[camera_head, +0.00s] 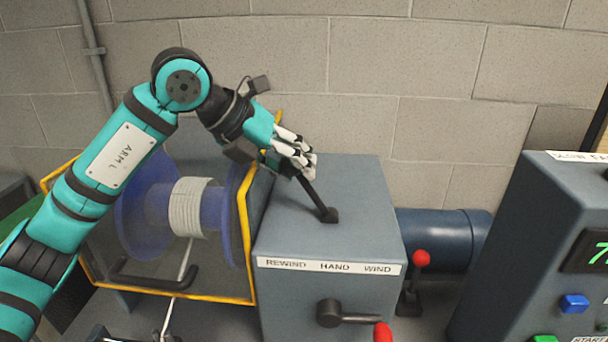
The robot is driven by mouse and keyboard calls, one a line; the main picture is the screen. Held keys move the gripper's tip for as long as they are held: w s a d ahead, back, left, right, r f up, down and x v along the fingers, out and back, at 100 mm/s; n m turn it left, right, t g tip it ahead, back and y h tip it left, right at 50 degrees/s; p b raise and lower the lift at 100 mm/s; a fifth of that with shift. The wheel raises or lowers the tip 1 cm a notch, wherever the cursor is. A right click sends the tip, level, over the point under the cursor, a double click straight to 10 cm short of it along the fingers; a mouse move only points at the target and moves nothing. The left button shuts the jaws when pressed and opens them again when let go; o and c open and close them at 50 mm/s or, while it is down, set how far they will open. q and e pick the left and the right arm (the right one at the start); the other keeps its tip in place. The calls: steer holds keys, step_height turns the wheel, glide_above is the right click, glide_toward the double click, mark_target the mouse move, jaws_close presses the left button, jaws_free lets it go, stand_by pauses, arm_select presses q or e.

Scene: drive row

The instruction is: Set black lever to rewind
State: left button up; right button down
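The black lever (317,200) rises from a slot on top of the grey drive box (350,190). It leans to the left, toward the REWIND end of the white label strip (331,266), which reads REWIND, HAND, WIND. My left gripper (301,170) is at the lever's upper end, with its fingers closed around it. The fingers hide the lever's tip. My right gripper is not in view.
A blue cable reel (133,215) stands in a yellow-edged guard (246,225) left of the box. A red-knobbed crank (345,315) projects from the box front. A red-knobbed lever (415,275) and a control console (525,240) stand to the right.

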arm_select(q)
steer(key=v, duration=0.8)
steer(key=shift+s+a, duration=0.1)
steer(key=shift+s, duration=0.05)
